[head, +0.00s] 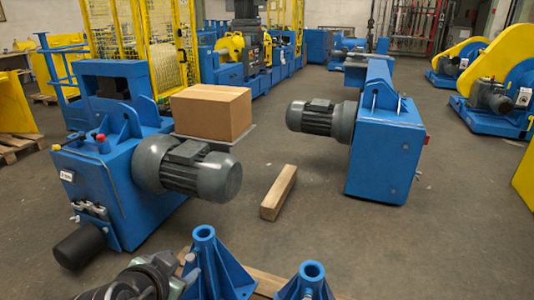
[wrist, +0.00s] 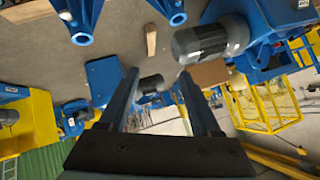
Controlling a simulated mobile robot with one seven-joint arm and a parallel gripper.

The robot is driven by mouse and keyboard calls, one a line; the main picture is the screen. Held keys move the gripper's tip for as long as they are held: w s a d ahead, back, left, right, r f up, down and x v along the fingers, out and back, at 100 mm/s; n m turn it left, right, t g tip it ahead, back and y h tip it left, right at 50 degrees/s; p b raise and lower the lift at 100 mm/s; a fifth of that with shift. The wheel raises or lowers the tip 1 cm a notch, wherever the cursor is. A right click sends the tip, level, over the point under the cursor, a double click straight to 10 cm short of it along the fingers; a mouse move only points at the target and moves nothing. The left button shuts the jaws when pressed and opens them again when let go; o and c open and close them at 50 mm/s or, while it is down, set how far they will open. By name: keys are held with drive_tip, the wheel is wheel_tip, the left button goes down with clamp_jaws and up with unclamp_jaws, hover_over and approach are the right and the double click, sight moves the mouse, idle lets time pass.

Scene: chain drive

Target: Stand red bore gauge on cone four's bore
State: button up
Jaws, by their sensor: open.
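Two blue cones with open round bores on top stand at the bottom of the head view, one left of centre (head: 204,236) and one to its right (head: 312,272). Both bores look empty. I cannot tell which one is cone four. Two blue cones also show along the top of the wrist view, at the left (wrist: 82,37) and near the middle (wrist: 177,17). I cannot make out a red bore gauge for sure. My gripper (wrist: 159,74) is open in the wrist view, with nothing between its fingers. Part of my arm shows at the lower left of the head view.
A blue machine with a grey motor (head: 190,170) stands at left and carries a small red knob (head: 101,138). A cardboard box (head: 211,111) sits behind it. Another blue machine (head: 385,150) stands at right. A wooden beam (head: 279,192) lies on open floor between them.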

drive_tip(key=d+r+n+t+y, duration=0.15)
drive_tip(key=d+r+t, duration=0.3)
drive_tip(key=r, duration=0.85)
drive_tip(key=d+r+n+t, duration=0.2)
drive_tip(key=d+r+t, duration=0.25)
drive_tip(key=r, duration=0.85)
drive_tip(key=s+d+r+t, duration=0.2)
drive_tip(key=s+r, duration=0.2)
drive_tip(key=r, duration=0.2)
drive_tip(key=s+d+r+n+t+h, duration=0.1)
drive_tip(key=s+d+r+t, duration=0.2)
drive_tip(key=r, duration=0.3)
drive_tip(key=s+d+r+n+t, duration=0.1)
drive_tip(key=s+d+r+t, duration=0.1)
drive_tip(key=s+r, duration=0.4)
drive_tip(key=shift+d+t, duration=0.4)
drive_tip(key=shift+t, duration=0.2)
